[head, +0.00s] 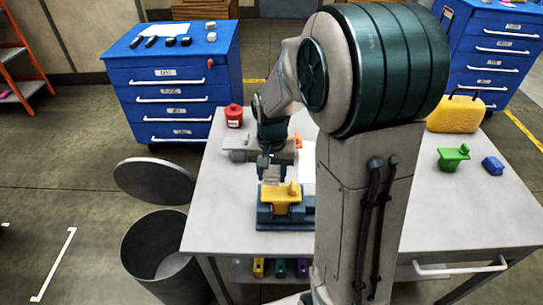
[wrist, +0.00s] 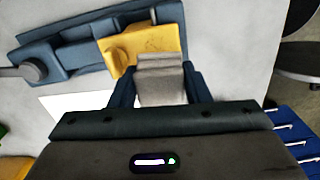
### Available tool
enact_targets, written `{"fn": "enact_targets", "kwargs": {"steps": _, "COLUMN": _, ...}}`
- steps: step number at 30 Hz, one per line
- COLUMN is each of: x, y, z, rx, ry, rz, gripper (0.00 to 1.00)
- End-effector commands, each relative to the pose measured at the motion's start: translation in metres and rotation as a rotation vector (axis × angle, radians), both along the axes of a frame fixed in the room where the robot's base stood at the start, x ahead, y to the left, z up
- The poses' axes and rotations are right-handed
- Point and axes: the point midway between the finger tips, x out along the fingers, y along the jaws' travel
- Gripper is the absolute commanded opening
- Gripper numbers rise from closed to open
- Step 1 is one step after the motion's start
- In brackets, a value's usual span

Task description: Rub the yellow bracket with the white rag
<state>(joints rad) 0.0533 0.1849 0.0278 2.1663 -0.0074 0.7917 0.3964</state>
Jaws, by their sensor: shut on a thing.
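The yellow bracket (head: 281,198) sits on a blue jig (head: 285,222) near the front of the grey table. In the wrist view the bracket (wrist: 158,38) lies on the blue jig (wrist: 75,50), with a round boss at its left. My gripper (head: 268,172) is just behind and above the bracket. In the wrist view my gripper (wrist: 160,90) is shut on the pale grey-white folded rag (wrist: 160,82). The rag overlaps the bracket's lower edge there; I cannot tell whether they touch. The rag is hard to make out in the head view.
A red canister (head: 234,117) stands at the table's back left. A green bracket (head: 453,158), a blue block (head: 493,165) and a yellow case (head: 455,113) are at the right. A bin (head: 140,245) stands left of the table. A white sheet (wrist: 75,103) lies beside the jig.

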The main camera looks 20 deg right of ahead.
Motion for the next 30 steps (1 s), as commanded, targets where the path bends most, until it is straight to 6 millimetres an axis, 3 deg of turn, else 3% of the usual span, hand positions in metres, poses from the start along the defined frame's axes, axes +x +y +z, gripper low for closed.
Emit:
{"fn": "enact_targets", "kwargs": {"steps": 12, "x": 0.0, "y": 0.0, "z": 0.038, "rx": 0.0, "ry": -0.002, "rz": -0.001, "gripper": 0.14}}
{"fn": "enact_targets", "kwargs": {"steps": 30, "x": 0.0, "y": 0.0, "z": 0.038, "rx": 0.0, "ry": -0.001, "rz": -0.001, "gripper": 0.14}}
